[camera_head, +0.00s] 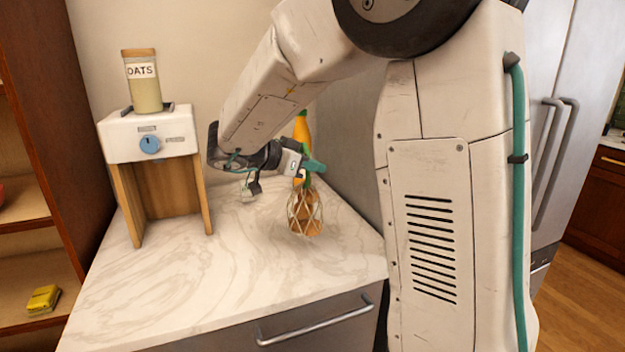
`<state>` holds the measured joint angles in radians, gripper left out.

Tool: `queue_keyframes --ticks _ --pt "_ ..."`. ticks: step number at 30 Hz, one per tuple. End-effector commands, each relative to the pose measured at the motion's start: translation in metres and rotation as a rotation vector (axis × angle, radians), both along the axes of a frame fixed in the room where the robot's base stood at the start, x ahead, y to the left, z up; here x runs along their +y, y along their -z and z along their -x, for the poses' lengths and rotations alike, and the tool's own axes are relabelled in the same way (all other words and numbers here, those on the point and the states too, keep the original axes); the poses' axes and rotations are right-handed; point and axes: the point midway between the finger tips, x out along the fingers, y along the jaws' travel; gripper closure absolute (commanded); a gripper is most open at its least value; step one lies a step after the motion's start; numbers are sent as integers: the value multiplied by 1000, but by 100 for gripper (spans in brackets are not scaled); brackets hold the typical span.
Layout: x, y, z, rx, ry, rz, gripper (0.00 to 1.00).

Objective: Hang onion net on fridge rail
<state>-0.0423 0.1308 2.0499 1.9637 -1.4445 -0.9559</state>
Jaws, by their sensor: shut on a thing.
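The onion net (305,214) is a pale mesh bag with brown onions in it. It is over the marble counter, below my gripper (301,178). My gripper is shut on the top of the net, and its jaws are partly hidden by its own teal part. I cannot tell whether the bottom of the net touches the counter. The fridge (574,90) is the tall grey unit at the right, partly hidden by my body. Two upright metal bars (552,150) show on its front; I cannot tell whether either is the rail.
An orange bottle (301,130) stands close behind my gripper. A white-topped wooden stand (150,140) with a blue knob is on the counter's left, with an oats jar (143,85) on top. The front of the marble counter (200,300) is clear. Shelves hold a yellow item (43,299).

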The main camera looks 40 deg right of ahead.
Motion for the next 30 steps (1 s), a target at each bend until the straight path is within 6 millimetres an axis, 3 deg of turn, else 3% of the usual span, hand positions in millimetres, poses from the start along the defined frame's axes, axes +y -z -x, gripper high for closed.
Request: queue_keyframes --ticks 9,20,21,23,30 --pt "-1 32 0 2 -1 2 100" --pt "-1 37 0 -1 -1 1 100" --pt "0 39 0 1 0 0 86" --pt "0 38 0 0 -1 0 69" --pt "0 38 0 0 0 0 67"
